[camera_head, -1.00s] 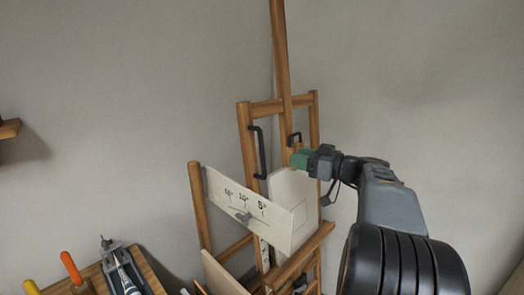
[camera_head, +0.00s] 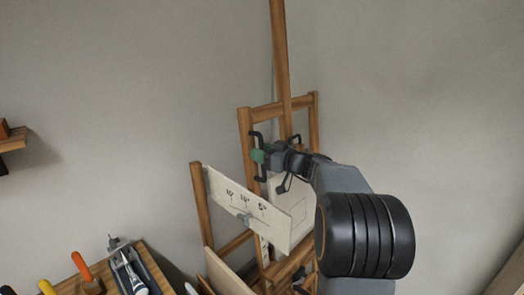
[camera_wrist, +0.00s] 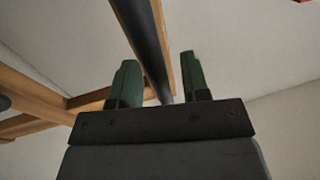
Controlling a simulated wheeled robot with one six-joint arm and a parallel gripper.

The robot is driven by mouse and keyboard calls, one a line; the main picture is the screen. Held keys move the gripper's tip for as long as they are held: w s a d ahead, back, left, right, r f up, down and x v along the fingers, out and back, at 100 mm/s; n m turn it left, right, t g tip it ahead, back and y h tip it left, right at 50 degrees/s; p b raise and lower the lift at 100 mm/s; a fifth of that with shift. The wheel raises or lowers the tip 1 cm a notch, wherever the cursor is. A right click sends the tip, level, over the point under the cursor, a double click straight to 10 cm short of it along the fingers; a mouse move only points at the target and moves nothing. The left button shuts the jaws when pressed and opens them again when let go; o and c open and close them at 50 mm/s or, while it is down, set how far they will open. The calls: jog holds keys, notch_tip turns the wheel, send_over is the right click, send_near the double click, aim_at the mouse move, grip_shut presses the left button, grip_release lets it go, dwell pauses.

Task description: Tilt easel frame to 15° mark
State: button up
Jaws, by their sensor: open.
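The wooden easel frame (camera_head: 245,135) stands upright against the wall in the head view, with a tall central mast (camera_head: 280,60). A black bar handle (camera_head: 257,140) is on its left upright. My gripper (camera_head: 258,156) is at this handle. In the wrist view my green fingers (camera_wrist: 157,80) are open, with the dark handle bar (camera_wrist: 145,40) running between them; I cannot tell whether they touch it. A white angle plate (camera_head: 275,222) marked 15°, 10° and 5° is on the easel's front left, with a grey pointer or knob (camera_head: 244,218) below the marks.
A wooden bench (camera_head: 155,262) at lower left bears a grey clamp-like tool and orange- and yellow-handled tools. A small shelf (camera_head: 12,140) is on the left wall. A white panel (camera_head: 300,200) sits behind the angle plate, partly hidden by my arm.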

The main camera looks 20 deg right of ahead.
grip_shut()
dwell(0.4)
